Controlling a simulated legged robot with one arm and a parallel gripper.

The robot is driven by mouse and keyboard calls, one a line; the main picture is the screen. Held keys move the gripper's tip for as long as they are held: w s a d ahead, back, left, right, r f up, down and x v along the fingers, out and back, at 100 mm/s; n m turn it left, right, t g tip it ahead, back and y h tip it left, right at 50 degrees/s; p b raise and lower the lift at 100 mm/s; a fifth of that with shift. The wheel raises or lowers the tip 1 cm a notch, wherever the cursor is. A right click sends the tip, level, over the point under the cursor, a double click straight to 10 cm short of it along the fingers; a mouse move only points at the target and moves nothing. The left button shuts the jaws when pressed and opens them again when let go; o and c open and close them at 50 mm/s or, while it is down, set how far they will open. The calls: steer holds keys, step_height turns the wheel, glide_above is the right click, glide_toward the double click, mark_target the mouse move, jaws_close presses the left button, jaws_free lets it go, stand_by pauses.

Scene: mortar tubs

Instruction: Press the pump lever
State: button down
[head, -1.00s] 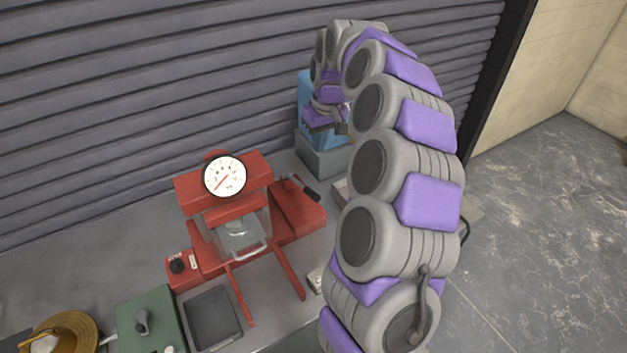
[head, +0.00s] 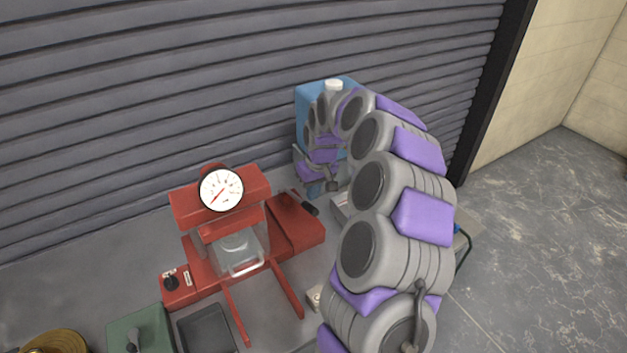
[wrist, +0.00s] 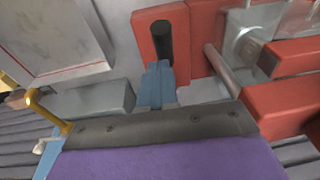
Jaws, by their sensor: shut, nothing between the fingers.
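The pump lever (head: 303,203) is a short bar with a black grip on the red pump block at the right of the red press (head: 215,235). In the wrist view the black grip (wrist: 162,40) stands against the red block, just beyond my fingertips. My gripper (head: 332,186) hangs above and slightly right of the lever in the head view. Its blue-grey fingers (wrist: 158,72) are shut and empty, and point at the lever. I cannot tell whether they touch it; a small gap seems to show. The lever's base is partly hidden.
A round gauge (head: 221,190) tops the press. A blue canister (head: 308,105) with a white cap stands behind my arm. A green box (head: 140,328) and a dark tray (head: 207,330) are at the front left. Bench space left of the press is clear.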

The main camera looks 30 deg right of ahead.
steer(key=shift+s+a+f, duration=0.15)
steer(key=shift+s+f, duration=0.05)
steer(key=shift+f, duration=0.4)
